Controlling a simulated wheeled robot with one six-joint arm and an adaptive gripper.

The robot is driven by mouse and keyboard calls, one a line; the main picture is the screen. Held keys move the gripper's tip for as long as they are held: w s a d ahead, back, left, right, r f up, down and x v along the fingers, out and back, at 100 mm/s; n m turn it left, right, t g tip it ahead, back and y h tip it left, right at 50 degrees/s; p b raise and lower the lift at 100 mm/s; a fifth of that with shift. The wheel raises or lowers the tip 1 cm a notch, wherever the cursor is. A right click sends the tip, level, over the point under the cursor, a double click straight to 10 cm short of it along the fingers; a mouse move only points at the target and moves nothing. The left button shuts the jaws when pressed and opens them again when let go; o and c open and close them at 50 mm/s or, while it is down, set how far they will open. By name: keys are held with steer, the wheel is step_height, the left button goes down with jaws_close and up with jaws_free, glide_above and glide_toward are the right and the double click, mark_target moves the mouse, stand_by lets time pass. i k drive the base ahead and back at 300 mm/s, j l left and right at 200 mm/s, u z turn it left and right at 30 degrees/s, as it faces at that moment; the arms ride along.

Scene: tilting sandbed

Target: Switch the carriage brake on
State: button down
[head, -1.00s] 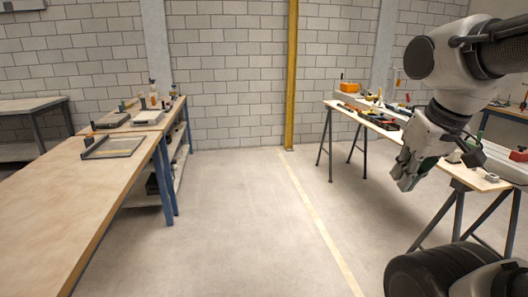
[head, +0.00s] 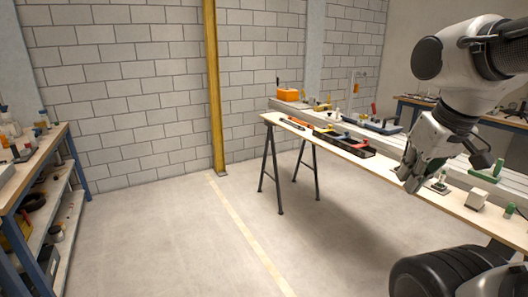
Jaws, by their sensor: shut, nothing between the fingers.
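My gripper (head: 413,178) hangs at the right of the head view, pointing down, in front of a long trestle bench (head: 285,123). It is shut and empty. A long pale rail or beam (head: 487,163) runs along the bench, partly hidden behind my arm. I cannot tell which part, if any, is the carriage brake.
A yellow post (head: 213,90) stands at the wall. A shelved workbench (head: 60,178) is at the left. The floor between is clear.

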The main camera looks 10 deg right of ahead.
mark_target(373, 104)
steer(key=i+z, duration=0.3)
steer(key=i, duration=0.15)
steer(key=i+j+z, duration=0.1)
steer(key=i+z, duration=0.15)
steer(key=i, duration=0.2)
steer(key=i+j+z, duration=0.3)
steer(key=i, duration=0.15)
steer(key=i+j+z, duration=0.3)
steer(key=i, duration=0.15)
steer(key=l, duration=0.1)
